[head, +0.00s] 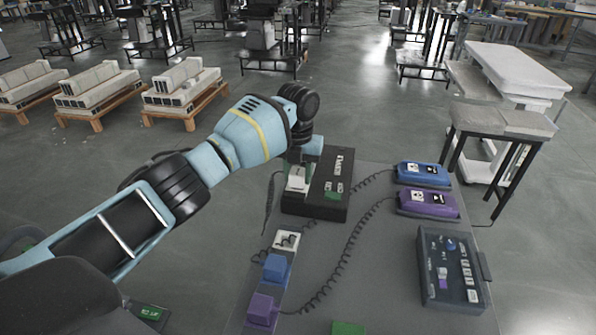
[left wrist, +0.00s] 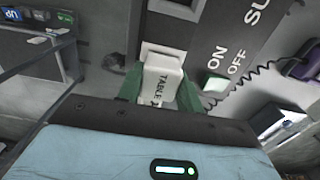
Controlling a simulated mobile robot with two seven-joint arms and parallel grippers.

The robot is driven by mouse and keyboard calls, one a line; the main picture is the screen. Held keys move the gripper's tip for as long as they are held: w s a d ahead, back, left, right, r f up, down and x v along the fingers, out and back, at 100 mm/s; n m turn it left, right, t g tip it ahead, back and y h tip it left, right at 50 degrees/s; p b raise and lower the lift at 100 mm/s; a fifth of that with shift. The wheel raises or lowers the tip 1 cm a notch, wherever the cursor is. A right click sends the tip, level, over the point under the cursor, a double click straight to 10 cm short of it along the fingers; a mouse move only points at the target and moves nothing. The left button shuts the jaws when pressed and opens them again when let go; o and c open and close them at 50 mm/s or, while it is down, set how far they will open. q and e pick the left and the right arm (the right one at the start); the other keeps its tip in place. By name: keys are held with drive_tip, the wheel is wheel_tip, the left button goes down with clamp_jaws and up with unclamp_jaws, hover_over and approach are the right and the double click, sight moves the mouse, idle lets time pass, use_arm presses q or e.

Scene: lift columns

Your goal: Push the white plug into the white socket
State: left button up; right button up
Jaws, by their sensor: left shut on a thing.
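My left gripper (head: 300,176) is shut on the white plug (head: 296,181), at the left side of a black supply box (head: 318,208). In the left wrist view, its green fingers (left wrist: 160,86) grip the plug (left wrist: 162,84), lettered "TABLE", from both sides. Another white square socket (head: 287,240), with dark marks, is on the strip nearer me. My right gripper is out of view.
A dark control box (head: 452,270) is at the right. The grey tabletop (head: 375,285) between is mostly bare.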

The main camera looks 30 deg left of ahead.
sight(298, 171)
use_arm(q)
drive_tip(key=o, duration=1.2)
drive_tip(key=shift+r+p, duration=1.05)
drive_tip(key=shift+r, duration=2.5)
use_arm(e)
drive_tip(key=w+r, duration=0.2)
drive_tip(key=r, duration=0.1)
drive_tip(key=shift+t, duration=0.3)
